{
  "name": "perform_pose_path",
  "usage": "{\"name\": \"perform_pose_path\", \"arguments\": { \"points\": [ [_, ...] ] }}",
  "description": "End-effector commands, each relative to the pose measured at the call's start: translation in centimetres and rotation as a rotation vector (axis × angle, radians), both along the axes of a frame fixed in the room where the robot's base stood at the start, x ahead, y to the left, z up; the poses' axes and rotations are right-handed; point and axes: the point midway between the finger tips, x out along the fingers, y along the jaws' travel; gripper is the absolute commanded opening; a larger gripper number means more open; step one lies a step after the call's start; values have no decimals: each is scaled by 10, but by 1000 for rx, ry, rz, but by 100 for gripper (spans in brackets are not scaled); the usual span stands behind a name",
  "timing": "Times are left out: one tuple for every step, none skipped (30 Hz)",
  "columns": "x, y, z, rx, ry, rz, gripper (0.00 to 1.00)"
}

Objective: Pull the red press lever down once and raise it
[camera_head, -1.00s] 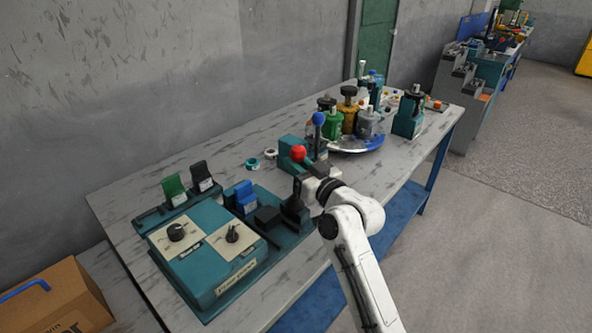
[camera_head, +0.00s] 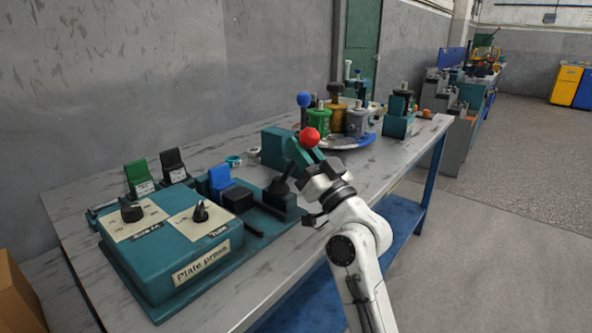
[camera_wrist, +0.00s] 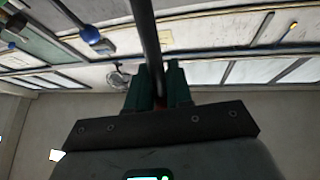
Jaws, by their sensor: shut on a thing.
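The red ball knob of the press lever (camera_head: 309,138) shows in the head view, just above my gripper (camera_head: 308,160). It stands at the right end of the teal plate press (camera_head: 165,280), near the bench's front edge. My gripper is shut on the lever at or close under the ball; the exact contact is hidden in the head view. In the wrist view, the dark lever rod (camera_wrist: 147,45) runs from the top edge down between the teal fingers (camera_wrist: 157,90), with a little red between them.
A blue-knobbed lever (camera_head: 304,99) stands behind the red one. Several coloured canisters stand on a round tray (camera_head: 346,143) farther back. A blue switch (camera_head: 220,180) and dark blocks sit left of my gripper. The floor (camera_head: 480,240) at right is clear.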

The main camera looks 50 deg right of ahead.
Motion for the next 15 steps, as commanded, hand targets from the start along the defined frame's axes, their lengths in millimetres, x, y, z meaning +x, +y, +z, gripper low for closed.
{"name": "perform_pose_path", "arguments": {
  "points": [
    [-2,0,-12,0,-21,1,0],
    [-4,0,-13,1,-34,1,0],
    [-5,0,-14,0,-51,0,0],
    [-7,0,-14,1,-63,1,0],
    [-8,0,-15,1,-75,0,0],
    [-10,0,-16,1,-89,0,0],
    [-11,0,-16,3,-100,0,0],
    [-12,0,-17,3,-110,0,0],
    [-13,0,-17,3,-123,-1,0],
    [-14,-1,-17,4,-132,0,0],
    [-15,-1,-17,4,-141,0,0],
    [-16,-1,-18,5,-151,0,0],
    [-17,-1,-18,5,-158,0,0],
    [-17,-1,-18,6,-164,0,0],
    [-18,-1,-18,6,-171,0,0]
  ]
}}
